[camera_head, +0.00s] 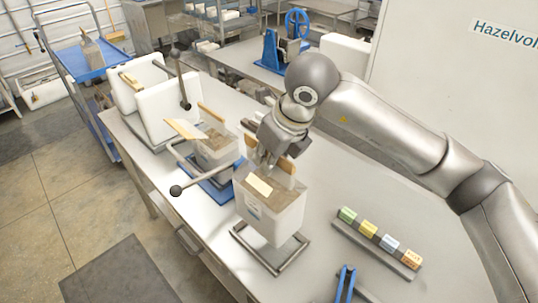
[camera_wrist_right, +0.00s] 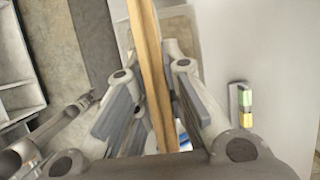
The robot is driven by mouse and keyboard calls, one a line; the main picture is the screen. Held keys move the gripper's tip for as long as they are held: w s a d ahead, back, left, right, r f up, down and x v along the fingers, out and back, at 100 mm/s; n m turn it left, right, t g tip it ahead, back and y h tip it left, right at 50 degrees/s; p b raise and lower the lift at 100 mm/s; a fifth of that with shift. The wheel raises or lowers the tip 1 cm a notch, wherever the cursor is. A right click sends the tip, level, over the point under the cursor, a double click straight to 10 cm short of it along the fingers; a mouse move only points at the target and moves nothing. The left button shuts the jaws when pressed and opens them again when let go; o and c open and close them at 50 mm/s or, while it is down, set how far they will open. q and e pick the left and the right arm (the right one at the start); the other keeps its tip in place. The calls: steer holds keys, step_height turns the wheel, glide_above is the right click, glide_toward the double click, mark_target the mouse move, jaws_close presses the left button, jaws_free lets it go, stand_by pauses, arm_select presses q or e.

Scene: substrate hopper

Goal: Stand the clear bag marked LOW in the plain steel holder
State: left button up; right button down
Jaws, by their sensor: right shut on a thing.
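My right gripper (camera_head: 270,155) is shut on the wooden strip along the top of a clear bag (camera_head: 275,213) filled with brown substrate. The bag hangs upright with a pale tag near its top and a small label I cannot read. The plain steel holder (camera_head: 299,258), a low open frame on the table, is directly beneath the bag. I cannot tell whether the bag's bottom touches it. In the right wrist view the fingers (camera_wrist_right: 155,110) stand on both sides of the wooden strip (camera_wrist_right: 148,60). My left gripper is not in view.
Another filled bag (camera_head: 217,150) stands on a blue base (camera_head: 222,186) behind, with a metal bar and black knob (camera_head: 176,190) beside it. White blocks (camera_head: 168,108) stand further left. A rack of coloured blocks (camera_head: 345,228) and a blue tool (camera_head: 346,282) lie to the right.

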steer(key=shift+w+d+f+b, duration=0.15)
steer(key=shift+f+b, duration=0.25)
steer(key=shift+f, duration=0.5)
steer(key=shift+f+b, duration=0.5)
steer(key=shift+f, duration=0.7)
steer(key=shift+f+b, duration=2.25)
steer(key=shift+b, duration=0.05)
steer(key=shift+a+b, duration=0.2)
steer(key=shift+b, duration=0.2)
steer(key=shift+f+b, duration=0.45)
steer(key=shift+b, duration=0.1)
